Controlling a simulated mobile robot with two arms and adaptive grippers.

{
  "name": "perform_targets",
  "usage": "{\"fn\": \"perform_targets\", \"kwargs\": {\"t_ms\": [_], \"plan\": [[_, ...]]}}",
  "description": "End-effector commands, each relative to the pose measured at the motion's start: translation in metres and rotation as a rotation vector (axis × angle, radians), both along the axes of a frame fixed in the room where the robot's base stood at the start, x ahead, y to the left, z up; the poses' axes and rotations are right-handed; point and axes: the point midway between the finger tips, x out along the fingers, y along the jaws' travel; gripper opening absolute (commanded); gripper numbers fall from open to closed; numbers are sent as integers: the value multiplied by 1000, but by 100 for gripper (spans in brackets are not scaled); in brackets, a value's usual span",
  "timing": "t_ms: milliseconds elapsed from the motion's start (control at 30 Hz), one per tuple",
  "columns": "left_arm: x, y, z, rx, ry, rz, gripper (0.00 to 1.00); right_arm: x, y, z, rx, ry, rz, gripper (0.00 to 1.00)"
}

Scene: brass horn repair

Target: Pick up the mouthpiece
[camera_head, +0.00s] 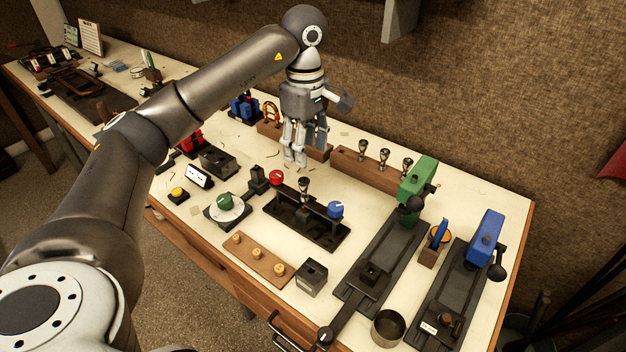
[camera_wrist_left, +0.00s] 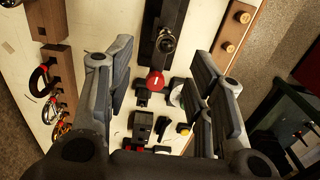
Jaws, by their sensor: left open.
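Several silvery, cup-shaped mouthpieces show in the head view. Three stand upright in a wooden rack (camera_head: 345,164) along the back of the bench, including a left one (camera_head: 363,146), a middle one (camera_head: 384,154) and a right one (camera_head: 407,163). Another mouthpiece (camera_head: 303,184) stands in a black fixture (camera_head: 323,235) at mid-bench; it also shows in the left wrist view (camera_wrist_left: 166,42). My left gripper (camera_head: 295,162) points down, open and empty, behind that fixture and left of the rack. Its fingers (camera_wrist_left: 160,62) show spread in the wrist view. My right gripper is not in view.
A green-topped vise (camera_head: 418,178) and a blue-topped one (camera_head: 486,235) stand at the right. A wooden strip with brass pegs (camera_head: 257,255) and a dark block (camera_head: 311,278) lie in front. A dial with a green knob (camera_head: 226,203) sits left of the fixture.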

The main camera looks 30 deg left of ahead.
Motion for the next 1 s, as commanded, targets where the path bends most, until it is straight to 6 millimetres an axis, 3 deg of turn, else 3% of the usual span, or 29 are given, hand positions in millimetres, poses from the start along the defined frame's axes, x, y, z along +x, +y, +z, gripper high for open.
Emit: {"fn": "perform_targets", "kwargs": {"t_ms": [200, 333, 467, 700, 1000], "plan": [[-1, 0, -34, -1, 3, 0, 49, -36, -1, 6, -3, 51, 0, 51], [-1, 0, -45, -2, 1, -1, 49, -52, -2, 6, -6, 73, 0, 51], [-2, 0, -54, -1, 3, 0, 49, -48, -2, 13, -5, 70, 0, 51], [-3, 1, -88, -3, 3, 0, 49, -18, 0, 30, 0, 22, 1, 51], [-2, 1, -98, -2, -1, -1, 49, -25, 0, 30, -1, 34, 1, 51]]}}
